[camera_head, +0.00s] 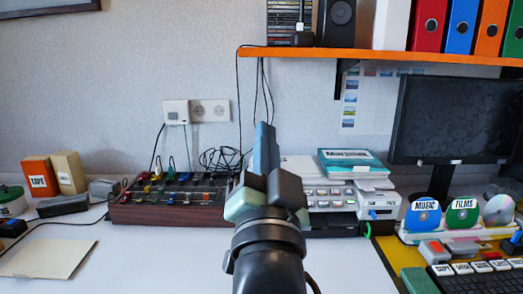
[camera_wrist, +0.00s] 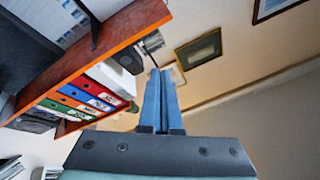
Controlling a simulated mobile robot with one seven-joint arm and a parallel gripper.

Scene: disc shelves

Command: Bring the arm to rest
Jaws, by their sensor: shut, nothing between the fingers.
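My gripper (camera_head: 265,150) is raised in front of the wall in the head view, above the back of the desk. It points upward, and my dark arm runs down from it to the bottom edge. In the wrist view its blue fingers (camera_wrist: 161,98) lie together, shut, with nothing between them. My gripper stands apart from the shelf. It hides part of the desk items behind it, between the dark red box and the white machine.
An orange shelf (camera_head: 380,56) with binders overhangs on the right; its underside shows in the wrist view (camera_wrist: 100,65). A monitor (camera_head: 455,120), discs on a stand (camera_head: 460,236), a white machine (camera_head: 325,195) and a dark red switch box (camera_head: 165,212) line the desk.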

